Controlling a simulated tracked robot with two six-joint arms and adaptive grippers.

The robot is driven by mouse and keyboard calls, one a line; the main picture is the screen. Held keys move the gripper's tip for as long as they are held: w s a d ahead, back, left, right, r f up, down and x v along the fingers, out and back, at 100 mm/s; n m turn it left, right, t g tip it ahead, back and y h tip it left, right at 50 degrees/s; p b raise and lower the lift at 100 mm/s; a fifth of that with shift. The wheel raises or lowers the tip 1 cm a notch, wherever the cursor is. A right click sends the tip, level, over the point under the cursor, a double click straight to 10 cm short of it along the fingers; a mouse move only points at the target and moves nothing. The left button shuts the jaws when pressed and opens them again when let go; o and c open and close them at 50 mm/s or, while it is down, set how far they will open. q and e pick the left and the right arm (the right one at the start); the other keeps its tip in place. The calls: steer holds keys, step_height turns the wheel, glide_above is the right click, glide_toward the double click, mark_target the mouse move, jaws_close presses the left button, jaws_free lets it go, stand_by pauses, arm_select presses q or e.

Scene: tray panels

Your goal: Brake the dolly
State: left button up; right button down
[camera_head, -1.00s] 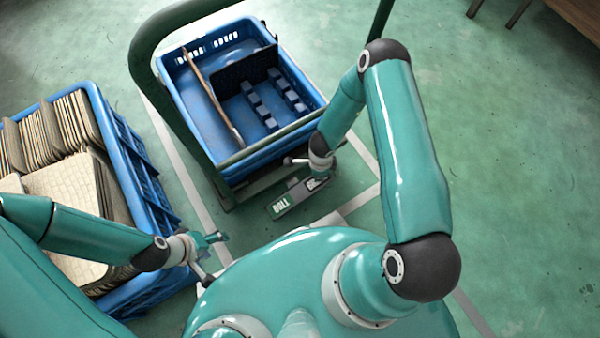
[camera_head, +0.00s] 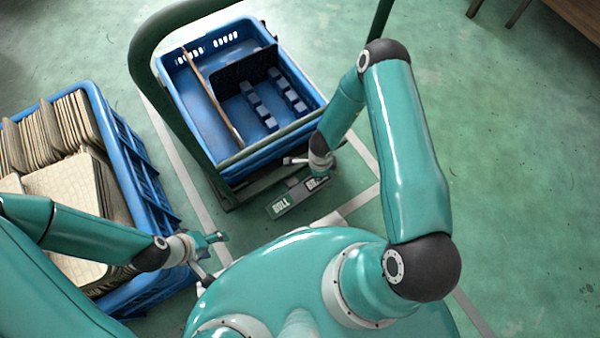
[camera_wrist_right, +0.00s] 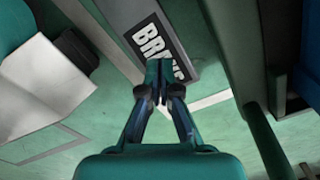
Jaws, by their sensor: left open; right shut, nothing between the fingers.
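The dolly (camera_head: 226,203) has a dark green frame with a tall hoop handle and carries a blue crate (camera_head: 190,120). A grey brake pedal (camera_head: 290,203) with a dark lettered label sticks out from its near side, low over the floor. The pedal (camera_wrist_right: 138,14) also shows in the right wrist view, with its label partly hidden by my fingers. My right gripper (camera_wrist_right: 158,72) is shut and empty, its tips in front of the pedal; I cannot tell whether they touch. My left gripper (camera_head: 213,260) is open and empty, beside the loaded crate on the left.
A second blue crate (camera_head: 140,185), full of beige tray panels (camera_head: 68,188), stands at the left. The dolly's crate holds a panel (camera_head: 213,98) and a black divider. White lines (camera_head: 182,170) mark the green floor. Open floor lies at the right.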

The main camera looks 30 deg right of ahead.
steer(key=shift+f+b, duration=1.6)
steer(key=shift+f, duration=0.5)
stand_by(0.7)
steer(key=shift+r, duration=0.15)
step_height(320, 180, up, 7)
steer(key=p, duration=0.6)
stand_by(0.6)
